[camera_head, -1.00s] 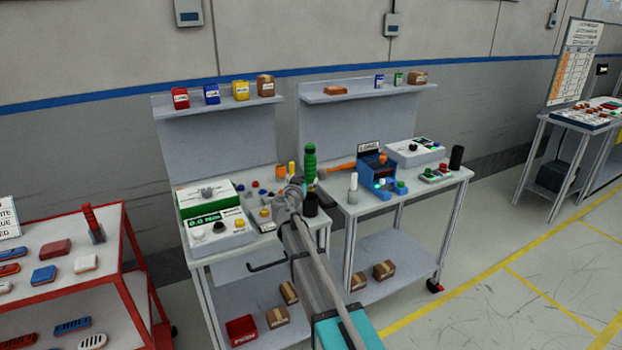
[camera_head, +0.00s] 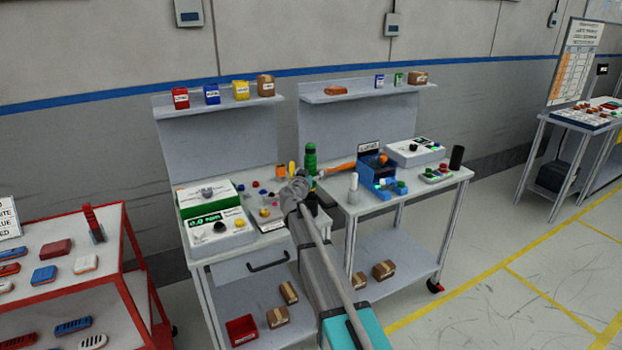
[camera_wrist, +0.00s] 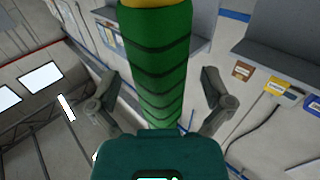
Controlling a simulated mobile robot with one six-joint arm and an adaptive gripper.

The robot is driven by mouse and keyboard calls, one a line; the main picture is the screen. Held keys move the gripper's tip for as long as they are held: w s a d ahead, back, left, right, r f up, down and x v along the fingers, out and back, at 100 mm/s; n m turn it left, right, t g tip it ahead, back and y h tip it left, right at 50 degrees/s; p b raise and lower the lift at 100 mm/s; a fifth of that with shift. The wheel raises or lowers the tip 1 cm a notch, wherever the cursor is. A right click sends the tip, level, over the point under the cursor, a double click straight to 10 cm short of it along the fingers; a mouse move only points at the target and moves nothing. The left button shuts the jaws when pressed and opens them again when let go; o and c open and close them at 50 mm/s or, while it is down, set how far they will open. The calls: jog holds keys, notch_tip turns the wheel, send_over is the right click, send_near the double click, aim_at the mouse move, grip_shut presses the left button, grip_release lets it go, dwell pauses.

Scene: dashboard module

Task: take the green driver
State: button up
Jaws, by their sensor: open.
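The green driver (camera_head: 310,160) stands upright at the right end of the left workbench, its lower part hidden behind my arm. In the wrist view the green driver (camera_wrist: 158,65) is large and close, with dark bands around its grip and a yellow part at the top edge. My gripper (camera_wrist: 160,78) is open, with one finger on each side of the driver. I see gaps between the fingers and the driver's sides. In the head view my gripper (camera_head: 302,182) overlaps the driver's lower part, and its fingers are hard to make out.
An orange-handled tool (camera_head: 338,169) lies just right of the driver. A blue holder (camera_head: 375,175) and a white bottle (camera_head: 353,187) stand on the right bench. Shelves with small boxes hang behind.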

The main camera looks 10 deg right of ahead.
jog(key=shift+w+d, duration=0.1)
jog(key=shift+w, duration=0.05)
dwell(0.4)
grip_shut()
dwell(0.4)
